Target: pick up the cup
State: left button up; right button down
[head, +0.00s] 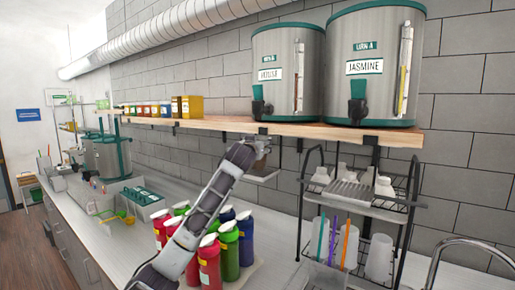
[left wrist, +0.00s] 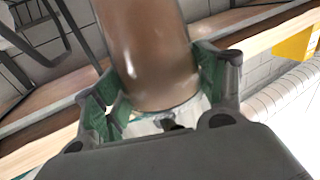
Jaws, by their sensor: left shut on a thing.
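The cup (left wrist: 148,50) is a brown, glossy, see-through-looking cylinder in the left wrist view. It stands between the two green-padded fingers of my left gripper (left wrist: 160,78), which is shut on it. In the head view my left gripper (head: 262,143) is just below the front edge of the wooden shelf, far from the camera. The cup is small and mostly hidden there. My right gripper is not in view.
The wooden shelf (head: 300,131) carries two steel dispensers (head: 288,75) and a row of small boxes (head: 160,108). Several coloured bottles (head: 229,250) stand under my left arm. A black wire rack (head: 309,185) with cups stands to the right.

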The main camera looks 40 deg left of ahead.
pick_arm(q)
jog(key=shift+r, duration=0.25)
jog(key=r, duration=0.1)
jog(key=s+r+b, duration=0.1)
jog(key=shift+s+d+r, duration=0.2)
jog(key=shift+d+r, duration=0.2)
jog(key=b+v, duration=0.4)
jog(key=v, duration=1.2)
jog(key=shift+s, duration=0.2)
